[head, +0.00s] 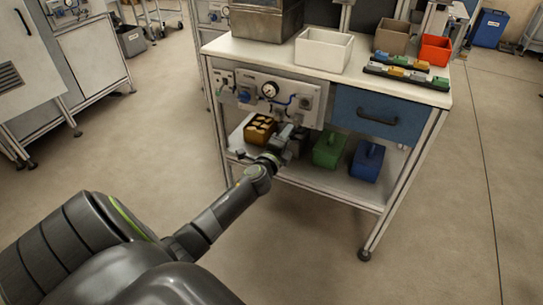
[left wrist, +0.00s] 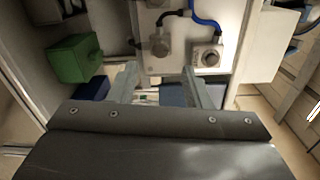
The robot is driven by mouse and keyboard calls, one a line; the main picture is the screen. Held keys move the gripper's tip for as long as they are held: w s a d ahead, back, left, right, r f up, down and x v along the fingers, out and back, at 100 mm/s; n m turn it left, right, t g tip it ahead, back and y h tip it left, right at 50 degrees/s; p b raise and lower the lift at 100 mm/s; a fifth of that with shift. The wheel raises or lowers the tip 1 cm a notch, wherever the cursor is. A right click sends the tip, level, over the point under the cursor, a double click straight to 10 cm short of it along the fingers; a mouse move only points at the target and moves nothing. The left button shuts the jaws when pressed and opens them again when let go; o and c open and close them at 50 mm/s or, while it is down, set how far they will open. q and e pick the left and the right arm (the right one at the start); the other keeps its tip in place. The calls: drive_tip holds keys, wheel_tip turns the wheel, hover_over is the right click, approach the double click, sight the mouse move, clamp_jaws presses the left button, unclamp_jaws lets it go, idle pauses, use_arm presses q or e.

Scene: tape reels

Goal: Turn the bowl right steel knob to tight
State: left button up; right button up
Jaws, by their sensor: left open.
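My left gripper (head: 290,133) is just below the panel's lower edge. In the left wrist view its fingers (left wrist: 160,80) are apart, with nothing between them. My right gripper is not visible.
A blue drawer (head: 376,115) is right of the panel. A blue hose (left wrist: 204,18) crosses the panel. The floor before the bench is clear.

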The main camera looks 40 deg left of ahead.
use_arm(q)
drive_tip(key=v, duration=1.1)
drive_tip(key=shift+s, duration=0.15)
